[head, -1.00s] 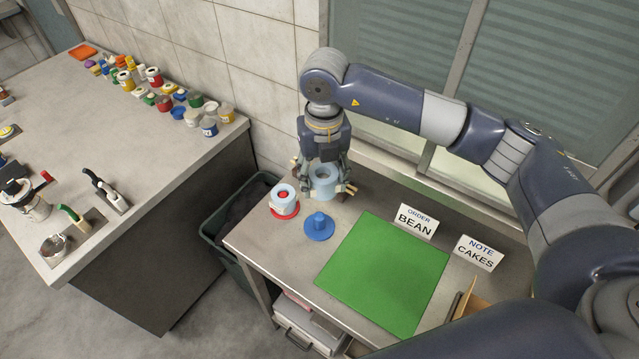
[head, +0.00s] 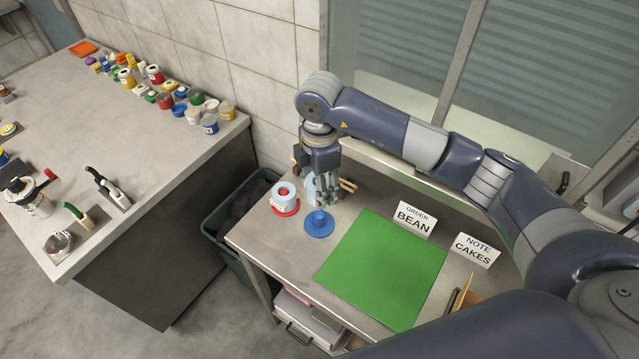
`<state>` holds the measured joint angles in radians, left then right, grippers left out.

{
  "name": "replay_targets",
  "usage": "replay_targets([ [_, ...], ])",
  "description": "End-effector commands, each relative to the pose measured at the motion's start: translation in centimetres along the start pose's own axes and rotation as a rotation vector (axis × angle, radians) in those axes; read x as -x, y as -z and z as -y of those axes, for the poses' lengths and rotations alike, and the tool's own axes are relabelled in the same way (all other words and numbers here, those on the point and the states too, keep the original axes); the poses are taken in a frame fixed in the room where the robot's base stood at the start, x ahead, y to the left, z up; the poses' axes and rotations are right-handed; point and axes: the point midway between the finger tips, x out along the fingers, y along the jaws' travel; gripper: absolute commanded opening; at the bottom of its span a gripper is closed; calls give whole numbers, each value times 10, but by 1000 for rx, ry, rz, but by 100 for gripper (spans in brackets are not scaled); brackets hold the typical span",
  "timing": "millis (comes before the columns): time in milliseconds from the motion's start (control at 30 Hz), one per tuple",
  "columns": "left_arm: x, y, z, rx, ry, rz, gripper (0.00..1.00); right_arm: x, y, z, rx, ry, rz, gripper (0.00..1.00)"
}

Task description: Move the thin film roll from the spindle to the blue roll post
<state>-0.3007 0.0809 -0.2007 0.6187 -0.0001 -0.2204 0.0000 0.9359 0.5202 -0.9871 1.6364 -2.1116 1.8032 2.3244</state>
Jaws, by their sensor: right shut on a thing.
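A pale blue film roll (head: 311,188) shows partly behind my right gripper (head: 325,199), which points down and is shut on it. The gripper's fingers hide much of the roll, and I cannot tell how high it is above the table. The blue roll post (head: 319,222), a round base with a short peg, stands bare just in front of the gripper. Another pale roll (head: 283,196) sits around a red post (head: 287,210) to the left. I cannot make out a separate spindle. My left gripper is not in view.
A green mat (head: 382,270) covers much of the table right of the blue post. Signs reading BEAN (head: 413,218) and CAKES (head: 473,249) stand behind it. A dark bin (head: 232,262) is left of the table. A cluttered counter (head: 130,160) is farther left.

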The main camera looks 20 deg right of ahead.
Motion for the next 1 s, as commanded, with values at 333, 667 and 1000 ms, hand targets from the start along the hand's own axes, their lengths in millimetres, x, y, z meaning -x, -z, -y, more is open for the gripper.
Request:
replay_targets([
  [333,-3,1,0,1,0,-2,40,-2,0,0,8,1,-1,21],
  [667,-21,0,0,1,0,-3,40,-27,0,0,8,2,-1,21],
  [1000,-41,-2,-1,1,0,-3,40,-55,0,0,8,2,-1,21],
])
